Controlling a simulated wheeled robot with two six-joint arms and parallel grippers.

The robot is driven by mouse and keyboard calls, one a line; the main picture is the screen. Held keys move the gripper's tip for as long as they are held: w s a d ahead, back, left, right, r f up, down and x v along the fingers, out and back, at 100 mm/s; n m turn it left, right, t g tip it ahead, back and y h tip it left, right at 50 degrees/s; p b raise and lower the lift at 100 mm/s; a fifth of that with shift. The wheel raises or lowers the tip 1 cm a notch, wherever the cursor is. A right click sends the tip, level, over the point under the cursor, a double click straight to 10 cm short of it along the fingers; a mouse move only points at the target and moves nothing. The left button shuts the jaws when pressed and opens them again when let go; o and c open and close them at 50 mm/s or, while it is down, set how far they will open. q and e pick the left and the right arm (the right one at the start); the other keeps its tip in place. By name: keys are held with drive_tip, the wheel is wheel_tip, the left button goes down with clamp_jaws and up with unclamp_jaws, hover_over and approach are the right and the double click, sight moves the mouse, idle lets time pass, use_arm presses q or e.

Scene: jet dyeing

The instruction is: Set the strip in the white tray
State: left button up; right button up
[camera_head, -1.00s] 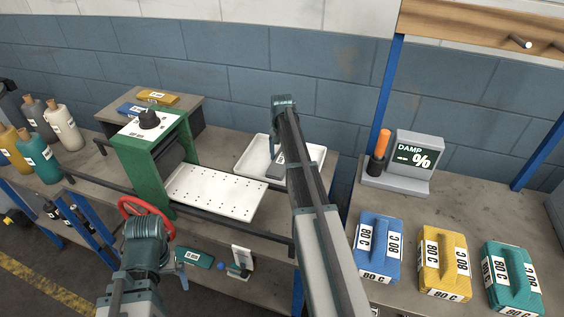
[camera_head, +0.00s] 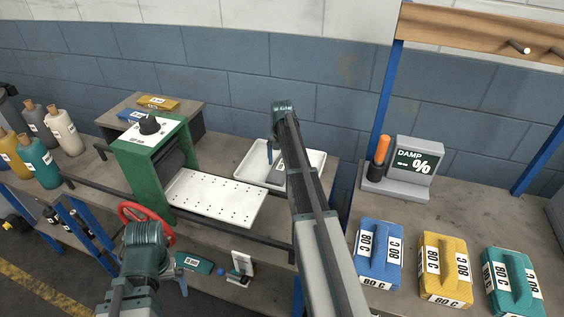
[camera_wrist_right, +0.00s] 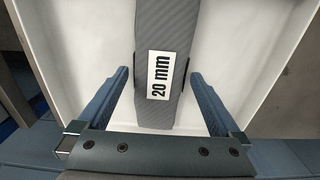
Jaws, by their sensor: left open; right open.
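The strip is grey and ribbed with a white "20 mm" label; in the right wrist view the strip (camera_wrist_right: 165,110) lies over the white floor of the tray. In the head view the strip (camera_head: 277,175) is mostly hidden behind my right arm. The white tray (camera_head: 246,169) sits on the bench, and its floor and walls (camera_wrist_right: 78,48) fill the wrist view. My right gripper (camera_wrist_right: 157,78) is open, its blue fingers on either side of the strip with gaps. My left gripper (camera_head: 178,268) is open beside the red handwheel (camera_head: 128,212).
A green machine (camera_head: 150,165) with a white perforated plate (camera_head: 212,196) stands left of the tray. A damp meter (camera_head: 412,165) and blue, yellow and teal blocks (camera_head: 445,265) labelled "80 C" are on the right bench. Bottles (camera_head: 62,130) stand at the far left.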

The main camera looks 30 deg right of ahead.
sight(282, 165)
wheel_tip(282, 165, up, 12)
drive_tip(key=p, duration=1.1)
drive_tip(key=shift+f, duration=0.25)
wheel_tip(282, 165, down, 12)
drive_tip(key=b, duration=1.2)
drive_tip(key=shift+r, duration=0.25)
